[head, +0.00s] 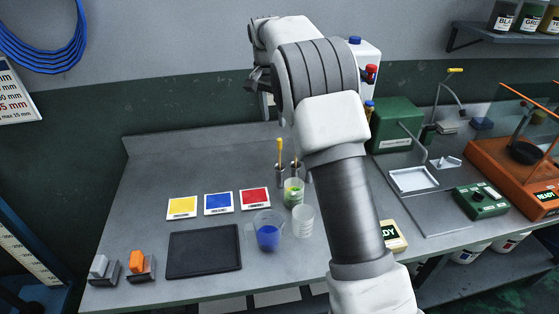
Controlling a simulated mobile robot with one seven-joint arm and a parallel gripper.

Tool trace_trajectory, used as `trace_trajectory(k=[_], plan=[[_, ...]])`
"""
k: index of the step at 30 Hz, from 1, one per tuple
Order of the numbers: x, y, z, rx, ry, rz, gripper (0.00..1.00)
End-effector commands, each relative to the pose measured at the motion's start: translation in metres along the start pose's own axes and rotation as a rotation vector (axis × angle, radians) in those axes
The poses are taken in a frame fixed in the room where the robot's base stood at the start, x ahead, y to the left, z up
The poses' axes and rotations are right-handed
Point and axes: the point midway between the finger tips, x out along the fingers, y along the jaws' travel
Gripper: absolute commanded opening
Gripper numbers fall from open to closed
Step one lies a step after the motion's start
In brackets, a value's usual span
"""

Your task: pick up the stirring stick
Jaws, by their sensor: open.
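A thin yellow-topped stick (279,149) stands upright in a small grey holder at the back middle of the bench. A second, browner stick (295,164) stands just right of it, partly close behind a beaker of green liquid (293,193). I cannot tell for sure which one is the stirring stick. My gripper (256,82) is raised high above the back of the bench, up and left of the sticks in the picture and apart from them. It is small and dark in view, open, with nothing seen in it.
A beaker of blue liquid (268,236) and a clear empty-looking beaker (303,221) stand in front. Yellow (182,208), blue (218,203) and red (254,198) cards lie left, behind a dark mat (204,252). A green box (396,125) stands right of my arm.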

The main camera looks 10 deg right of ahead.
Motion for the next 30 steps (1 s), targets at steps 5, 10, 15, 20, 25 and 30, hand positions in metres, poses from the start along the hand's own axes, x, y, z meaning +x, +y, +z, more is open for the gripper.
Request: trace_trajectory(k=[5, 10, 15, 20, 25, 30], plan=[[0.03, 0.001, 0.0, 0.001, -0.003, 0.004, 0.54], [0.067, 0.001, 0.0, 0.001, -0.003, 0.004, 0.54], [0.1, 0.001, 0.0, 0.0, -0.002, 0.002, 0.54], [0.117, 0.001, -0.001, 0.0, -0.001, 0.001, 0.54], [0.124, 0.001, -0.002, 0.0, -0.001, 0.001, 0.54], [0.145, 0.004, -0.006, 0.0, -0.002, 0.003, 0.54]])
